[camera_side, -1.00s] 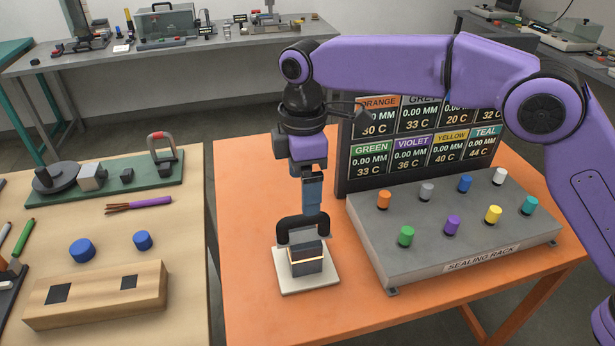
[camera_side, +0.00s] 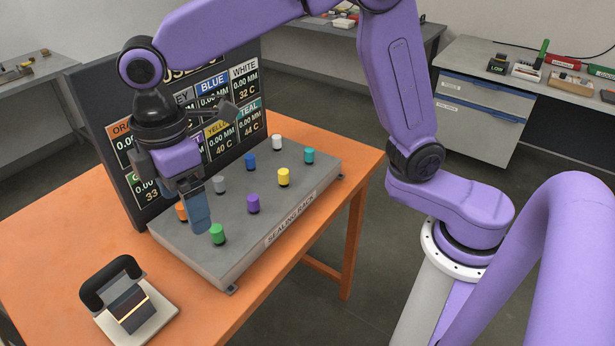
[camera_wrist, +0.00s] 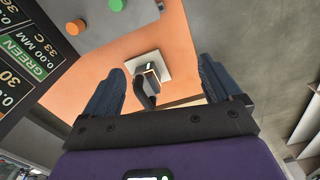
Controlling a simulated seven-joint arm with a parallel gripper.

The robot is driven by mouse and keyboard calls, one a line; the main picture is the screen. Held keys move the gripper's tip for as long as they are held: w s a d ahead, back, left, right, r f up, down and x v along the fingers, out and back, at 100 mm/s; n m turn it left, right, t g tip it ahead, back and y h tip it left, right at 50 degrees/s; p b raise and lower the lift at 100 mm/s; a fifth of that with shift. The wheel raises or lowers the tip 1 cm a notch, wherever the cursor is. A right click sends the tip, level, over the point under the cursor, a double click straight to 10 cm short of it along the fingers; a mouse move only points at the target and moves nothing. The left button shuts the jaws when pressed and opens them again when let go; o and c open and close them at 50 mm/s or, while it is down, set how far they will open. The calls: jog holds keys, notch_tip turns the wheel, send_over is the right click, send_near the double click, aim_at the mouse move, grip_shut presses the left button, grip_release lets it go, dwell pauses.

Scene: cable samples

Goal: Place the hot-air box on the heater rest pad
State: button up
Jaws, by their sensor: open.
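The hot-air box (camera_side: 128,306), dark with a glowing band and an arched black handle, stands upright on the pale square heater rest pad (camera_side: 165,322) at the lower left in the side view. In the wrist view the box (camera_wrist: 151,80) and pad (camera_wrist: 148,58) show beyond my fingers, in the gap between them. My gripper (camera_side: 200,226) is open and empty. In the side view it appears over the left end of the sealing rack, up and right of the box, apart from it. Its two fingers (camera_wrist: 160,66) show spread in the wrist view.
The grey sealing rack (camera_side: 255,235) carries several coloured pegs, with a dark display board (camera_side: 105,112) behind it. The orange table (camera_side: 40,255) is bare around the pad. Grey benches stand in the background.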

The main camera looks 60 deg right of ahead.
jog(key=s+d+f+m, duration=0.1)
jog(key=s+d+f, duration=0.1)
jog(key=s+d, duration=0.8)
jog(key=s+d+f+m, duration=0.2)
jog(key=s+d+f, duration=0.1)
jog(key=s+d, duration=0.7)
jog(key=d, duration=0.4)
jog(key=shift+s+d, duration=0.2)
jog(key=shift+d, duration=0.05)
jog(key=shift+r, duration=0.1)
